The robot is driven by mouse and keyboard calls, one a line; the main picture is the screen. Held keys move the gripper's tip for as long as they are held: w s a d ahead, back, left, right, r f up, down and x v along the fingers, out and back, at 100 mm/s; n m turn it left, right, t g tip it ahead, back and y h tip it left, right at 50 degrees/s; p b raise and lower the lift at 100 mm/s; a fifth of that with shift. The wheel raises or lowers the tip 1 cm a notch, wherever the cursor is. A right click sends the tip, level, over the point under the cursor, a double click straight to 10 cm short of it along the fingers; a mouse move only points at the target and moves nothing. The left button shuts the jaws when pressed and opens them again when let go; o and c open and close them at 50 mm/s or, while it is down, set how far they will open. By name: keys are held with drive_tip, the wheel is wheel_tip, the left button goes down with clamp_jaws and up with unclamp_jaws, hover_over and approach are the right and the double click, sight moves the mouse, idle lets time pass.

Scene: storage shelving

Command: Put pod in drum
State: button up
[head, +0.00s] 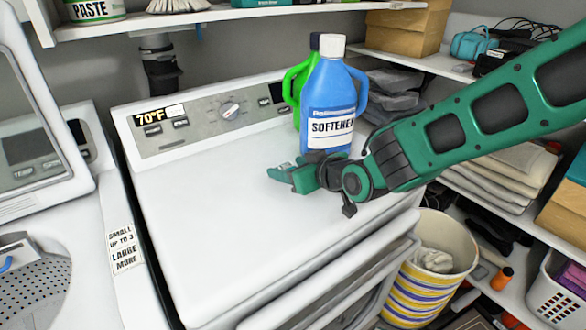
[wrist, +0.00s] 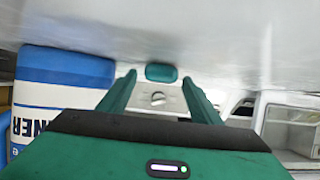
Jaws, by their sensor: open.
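A small teal rounded pod (wrist: 161,72) shows in the wrist view on the white machine top, between and just beyond my fingertips. I cannot pick it out for certain in the head view. My gripper (head: 280,178) is open, low over the white machine top in front of the softener bottle. Its two green fingers (wrist: 157,82) show spread apart in the wrist view, with nothing held. The perforated metal drum (head: 38,292) is at the lower left of the head view, in the neighbouring washer with its lid raised.
A blue softener bottle (head: 328,105) stands right behind my gripper, with a green bottle (head: 296,85) behind it. The machine top (head: 205,215) is clear to the left. A label (head: 123,249) reads "SMALL UP TO 3, LARGE MORE". A striped bin (head: 428,275) stands below right.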

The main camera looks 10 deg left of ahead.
drive_tip(key=v, duration=1.2)
drive_tip(key=d+f+m+g+h, duration=0.15)
drive_tip(key=d+m+h, duration=0.25)
drive_tip(key=d, duration=1.1)
drive_tip(key=d+f+m+h, duration=0.3)
drive_tip(key=d+h, duration=0.1)
drive_tip(key=d, duration=1.1)
drive_tip(key=s+d+f+m+g+h, duration=0.1)
drive_tip(key=s+d+m+g, duration=0.3)
drive_tip(key=s+d, duration=0.8)
drive_tip(key=d+m+h, duration=0.1)
drive_tip(key=d, duration=0.2)
drive_tip(key=shift+f+m+h, duration=0.3)
drive_tip(key=shift+m, duration=0.1)
drive_tip(key=shift+o, duration=0.5)
drive_tip(key=s+d+m+g+y, duration=0.1)
drive_tip(key=s+d+m+g, duration=0.1)
drive_tip(key=s, duration=0.8)
drive_tip(key=shift+s+d+r+m+g, duration=0.2)
drive_tip(key=shift+d+m+g, duration=0.15)
drive_tip(key=shift+d+m, duration=0.4)
drive_tip(key=shift+a, duration=0.1)
drive_tip(key=shift+w, duration=0.1)
